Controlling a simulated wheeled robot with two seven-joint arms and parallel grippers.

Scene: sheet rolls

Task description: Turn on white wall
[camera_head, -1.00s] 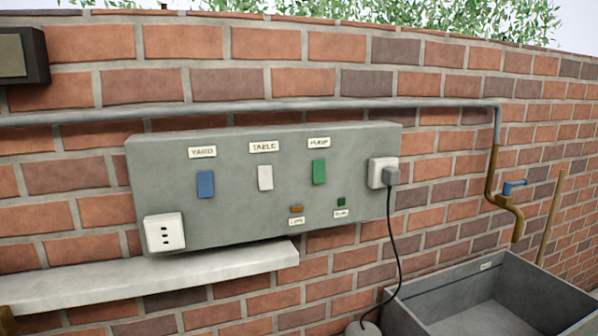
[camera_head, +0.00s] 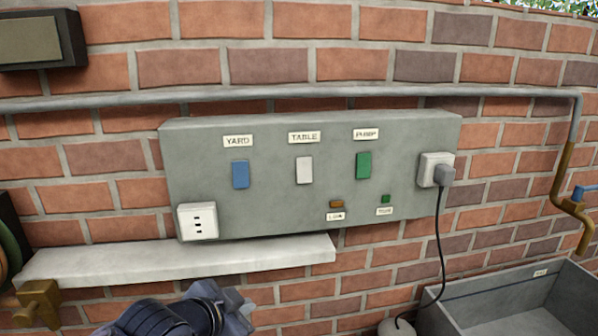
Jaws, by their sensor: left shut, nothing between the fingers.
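The white wall switch (camera_head: 304,171) sits in the middle of a grey panel (camera_head: 275,205), under a label reading TABLE. A blue switch (camera_head: 240,175) labelled YARD is to its left, and a green switch (camera_head: 363,166) labelled PUMP is to its right. My left gripper (camera_head: 243,304) comes in at the bottom edge, below the panel and the shelf. It is shut and empty, apart from the white switch, down and to its left. My right gripper is out of view.
A white shelf (camera_head: 180,262) juts out under the panel's left part. An outlet (camera_head: 197,221) is at the panel's lower left. A plug (camera_head: 441,174) with a black cord is at the right. A grey trough (camera_head: 520,300) stands lower right.

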